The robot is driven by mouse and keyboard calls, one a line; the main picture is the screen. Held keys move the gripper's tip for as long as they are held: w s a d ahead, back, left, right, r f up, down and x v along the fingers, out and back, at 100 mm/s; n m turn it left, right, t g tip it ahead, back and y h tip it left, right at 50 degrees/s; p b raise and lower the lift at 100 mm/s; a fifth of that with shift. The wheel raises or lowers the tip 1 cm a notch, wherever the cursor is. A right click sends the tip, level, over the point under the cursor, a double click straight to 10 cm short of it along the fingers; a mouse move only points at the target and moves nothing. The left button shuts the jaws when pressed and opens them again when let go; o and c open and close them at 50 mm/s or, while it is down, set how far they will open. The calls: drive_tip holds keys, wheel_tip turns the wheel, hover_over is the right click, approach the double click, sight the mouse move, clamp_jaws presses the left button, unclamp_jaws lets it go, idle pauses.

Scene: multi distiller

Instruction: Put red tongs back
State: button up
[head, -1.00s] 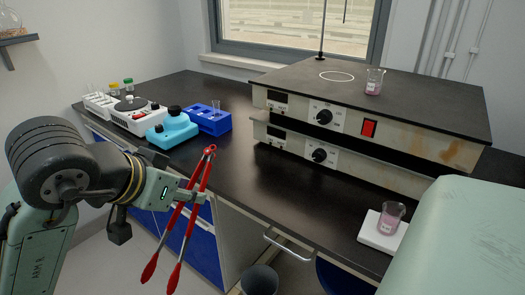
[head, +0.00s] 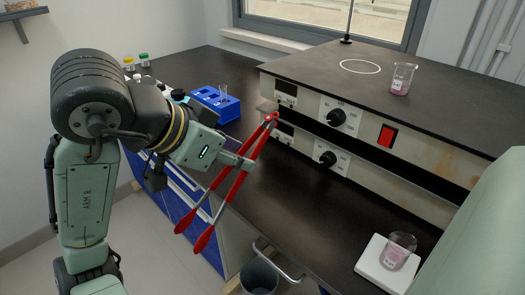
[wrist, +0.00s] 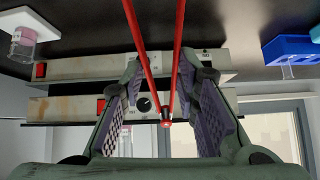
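The red tongs (head: 204,238) hang tilted in the air, hinge end up to the right and both tips down to the left. My gripper (head: 247,165) holds them partway along their arms, in front of the counter's edge. In the wrist view, the tongs' two red arms (wrist: 177,40) pass between my gripper's purple-padded fingers (wrist: 162,85). The hinge end shows in front of the hotplates there. No holder for the tongs can be made out.
Stacked hotplates (head: 388,160) stand on the black counter (head: 300,205), with a pink beaker (head: 402,78) on top. Another pink beaker (head: 398,250) sits on a white scale (head: 370,265). A blue rack (head: 217,103) stands at the back. A bin (head: 259,277) is below.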

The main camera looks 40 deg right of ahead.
drive_tip(key=w+d+f+p, duration=0.1)
drive_tip(key=w+d+f, duration=0.1)
drive_tip(key=d, duration=0.3)
drive_tip(key=w+d+f+p, duration=0.1)
drive_tip(key=w+d+f, duration=0.1)
drive_tip(key=w+d, duration=0.2)
drive_tip(key=shift+w+d+f, duration=0.4)
drive_tip(key=shift+d, duration=0.9)
drive_tip(key=shift+f, duration=0.1)
drive_tip(key=o, duration=0.6)
drive_tip(key=shift+c, duration=0.2)
drive_tip(key=v, duration=1.2)
drive_tip(key=shift+b, duration=0.4)
